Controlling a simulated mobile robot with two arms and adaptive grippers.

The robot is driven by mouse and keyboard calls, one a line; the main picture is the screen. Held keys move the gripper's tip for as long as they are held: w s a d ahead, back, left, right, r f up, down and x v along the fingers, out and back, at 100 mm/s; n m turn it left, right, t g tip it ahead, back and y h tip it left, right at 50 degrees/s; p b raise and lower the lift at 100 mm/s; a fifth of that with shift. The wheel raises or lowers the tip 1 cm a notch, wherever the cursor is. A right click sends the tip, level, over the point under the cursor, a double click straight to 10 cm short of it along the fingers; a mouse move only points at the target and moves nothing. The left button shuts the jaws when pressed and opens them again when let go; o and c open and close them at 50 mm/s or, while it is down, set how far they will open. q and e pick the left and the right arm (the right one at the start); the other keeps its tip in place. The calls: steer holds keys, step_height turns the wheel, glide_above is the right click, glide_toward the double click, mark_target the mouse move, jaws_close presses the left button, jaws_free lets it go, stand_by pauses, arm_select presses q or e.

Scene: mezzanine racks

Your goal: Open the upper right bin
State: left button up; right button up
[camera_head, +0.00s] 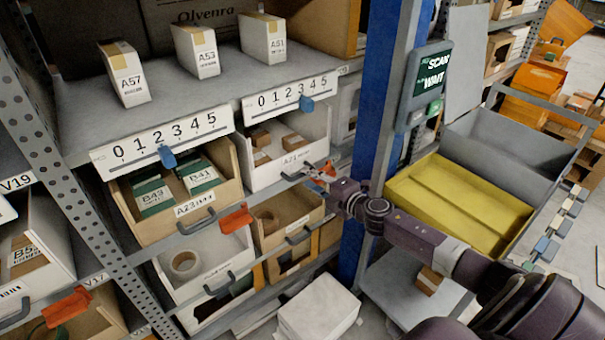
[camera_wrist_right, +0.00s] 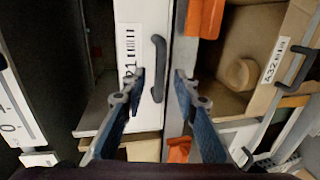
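The upper right bin (camera_head: 257,177) is white, has a label reading A21 and holds brown boxes. It sits on the shelf under the right-hand 0–5 scale strip (camera_head: 291,97). In the wrist view its white front (camera_wrist_right: 131,45) appears turned sideways, with a dark handle (camera_wrist_right: 158,68). My right gripper (camera_head: 322,172) is at the bin's front right. In the wrist view the right gripper (camera_wrist_right: 159,82) is open; its two blue-grey fingers are apart, and the handle appears between their tips. I cannot tell how deep the handle lies between them. My left gripper is not in view.
A tan bin (camera_head: 226,195) with green boxes is left of the white bin. A lower tan bin (camera_head: 268,239) is below, near an orange tag (camera_head: 235,218). A blue post (camera_head: 374,120), scan screen (camera_head: 432,72) and yellow tray (camera_head: 459,204) stand right.

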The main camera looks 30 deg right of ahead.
mark_target(303, 175)
steer(key=x, duration=0.3)
steer(key=shift+w+a+f, duration=0.1)
steer(key=shift+w, duration=0.3)
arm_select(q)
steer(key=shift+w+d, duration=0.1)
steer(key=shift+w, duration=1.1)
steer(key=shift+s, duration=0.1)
arm_select(e)
steer(key=shift+c, duration=0.9)
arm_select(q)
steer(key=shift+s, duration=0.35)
arm_select(e)
jaws_close()
